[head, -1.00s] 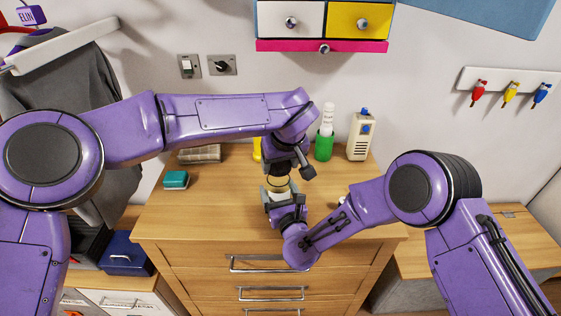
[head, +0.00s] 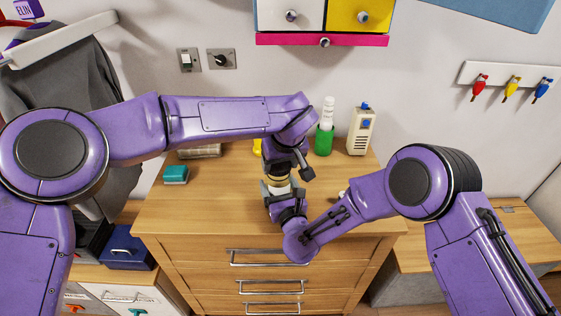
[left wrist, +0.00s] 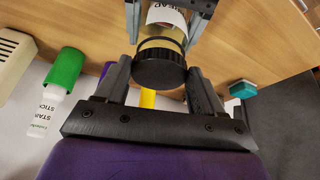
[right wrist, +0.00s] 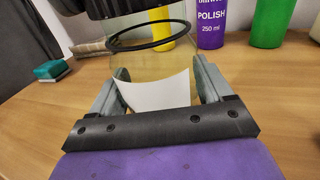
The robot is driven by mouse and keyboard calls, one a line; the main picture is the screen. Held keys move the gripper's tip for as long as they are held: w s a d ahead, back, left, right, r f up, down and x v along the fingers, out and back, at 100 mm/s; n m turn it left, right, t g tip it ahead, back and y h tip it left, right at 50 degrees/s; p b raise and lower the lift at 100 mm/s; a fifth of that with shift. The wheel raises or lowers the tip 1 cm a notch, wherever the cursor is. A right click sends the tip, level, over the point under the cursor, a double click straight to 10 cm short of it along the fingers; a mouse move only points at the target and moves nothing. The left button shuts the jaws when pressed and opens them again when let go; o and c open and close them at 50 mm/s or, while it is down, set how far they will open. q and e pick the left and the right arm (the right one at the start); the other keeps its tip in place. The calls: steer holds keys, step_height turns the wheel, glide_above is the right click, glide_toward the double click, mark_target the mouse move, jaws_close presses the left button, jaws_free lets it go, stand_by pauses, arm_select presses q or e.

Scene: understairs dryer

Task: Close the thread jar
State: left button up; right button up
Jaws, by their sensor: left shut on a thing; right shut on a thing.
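The jar (head: 279,183) is clear glass with a pale label (right wrist: 160,92), upright just above or on the dresser top; which I cannot tell. My right gripper (right wrist: 160,76) is shut around its sides. The black round lid (left wrist: 160,70) is between the fingers of my left gripper (left wrist: 160,74), which is shut on it from above. A thin black ring (right wrist: 148,36) circles the jar's upper part in the right wrist view. The lid is over the jar mouth, very close to it; whether it is seated I cannot tell. My arms hide much of the jar in the head view.
A green cup (head: 323,141) with a white tube and a beige handset (head: 360,131) stand behind on the right. A teal sponge (head: 175,175) lies on the left. A purple polish bottle (right wrist: 211,20) stands behind the jar. The dresser top's left front (head: 200,215) is clear.

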arm_select(q)
steer(key=shift+f, duration=0.45)
arm_select(e)
jaws_close()
arm_select(q)
steer(key=m+h, duration=0.1)
steer(key=m, duration=0.1)
steer(key=a+m+h, duration=0.1)
steer(key=m, duration=0.2)
steer(key=shift+f, duration=0.1)
arm_select(e)
steer(key=shift+d, duration=0.1)
arm_select(q)
steer(key=m, duration=0.2)
steer(key=m+h, duration=0.1)
steer(key=shift+w+a+m+h, duration=0.1)
steer(key=shift+a+m+h, duration=0.2)
steer(key=shift+m, duration=0.1)
arm_select(e)
steer(key=shift+a, duration=0.2)
arm_select(q)
steer(key=shift+m+g, duration=0.3)
steer(key=shift+m, duration=0.2)
arm_select(e)
steer(key=shift+d, duration=0.1)
arm_select(q)
steer(key=shift+d, duration=0.1)
steer(key=o, duration=1)
